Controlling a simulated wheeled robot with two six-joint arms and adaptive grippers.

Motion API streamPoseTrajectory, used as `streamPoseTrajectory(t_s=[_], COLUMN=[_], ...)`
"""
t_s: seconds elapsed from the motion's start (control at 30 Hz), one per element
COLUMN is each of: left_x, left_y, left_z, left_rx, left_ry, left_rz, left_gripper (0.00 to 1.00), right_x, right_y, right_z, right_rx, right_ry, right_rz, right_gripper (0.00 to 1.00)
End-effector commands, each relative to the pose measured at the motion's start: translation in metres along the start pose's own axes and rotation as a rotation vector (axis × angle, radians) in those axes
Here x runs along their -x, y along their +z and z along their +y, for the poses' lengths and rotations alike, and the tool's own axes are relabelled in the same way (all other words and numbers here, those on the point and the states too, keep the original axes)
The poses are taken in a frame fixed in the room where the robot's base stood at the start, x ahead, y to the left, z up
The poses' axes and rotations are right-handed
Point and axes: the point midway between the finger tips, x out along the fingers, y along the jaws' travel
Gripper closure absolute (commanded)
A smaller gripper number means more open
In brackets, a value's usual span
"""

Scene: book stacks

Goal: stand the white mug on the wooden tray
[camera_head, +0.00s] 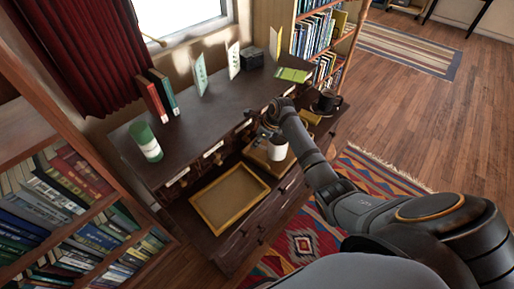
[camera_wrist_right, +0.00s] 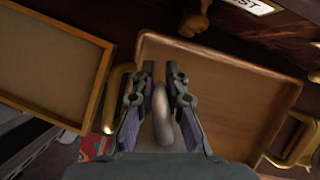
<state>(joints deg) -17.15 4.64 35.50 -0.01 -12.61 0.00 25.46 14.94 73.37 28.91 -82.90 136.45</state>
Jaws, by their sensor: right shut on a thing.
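The white mug (camera_head: 278,148) is upright in the head view. My right gripper (camera_head: 268,131) is at it, shut on it. In the right wrist view, the fingers (camera_wrist_right: 160,84) close around a pale, rounded part of the mug (camera_wrist_right: 162,116), apparently its handle. The brown wooden tray (camera_head: 256,157) lies on the desk below and behind the mug. Its raised rim shows in the wrist view (camera_wrist_right: 215,52). The mug is over the tray's right part in the head view; I cannot tell whether it touches. My left gripper is not in view.
A dark mug (camera_head: 327,103) stands to the right. Small drawers line the back of the desk.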

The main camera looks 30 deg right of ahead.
Motion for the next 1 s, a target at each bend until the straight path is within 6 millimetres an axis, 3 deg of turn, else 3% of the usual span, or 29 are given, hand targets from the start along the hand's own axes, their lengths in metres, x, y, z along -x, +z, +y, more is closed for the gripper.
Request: streamPoseTrajectory(t_s=[0.23, 0.6, 0.63, 0.7, 1.0], left_x=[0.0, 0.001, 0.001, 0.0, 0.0], left_y=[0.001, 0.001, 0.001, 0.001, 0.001], left_z=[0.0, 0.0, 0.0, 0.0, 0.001], left_rx=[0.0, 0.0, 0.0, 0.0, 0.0], left_ry=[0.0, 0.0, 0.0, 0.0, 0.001], left_rz=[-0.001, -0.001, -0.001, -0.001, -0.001], left_gripper=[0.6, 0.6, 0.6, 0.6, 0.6], right_x=[-0.03, -0.034, -0.035, -0.035, -0.033], right_y=[-0.01, -0.012, -0.013, -0.013, -0.012], right_z=[-0.002, -0.002, -0.002, -0.002, -0.002], right_rx=[-0.001, -0.001, -0.001, -0.001, -0.001], right_ry=[0.001, 0.0, 0.0, 0.0, 0.0], right_rz=[0.0, 0.0, 0.0, 0.0, 0.0], right_gripper=[1.0, 1.0, 0.85, 0.78, 0.78])
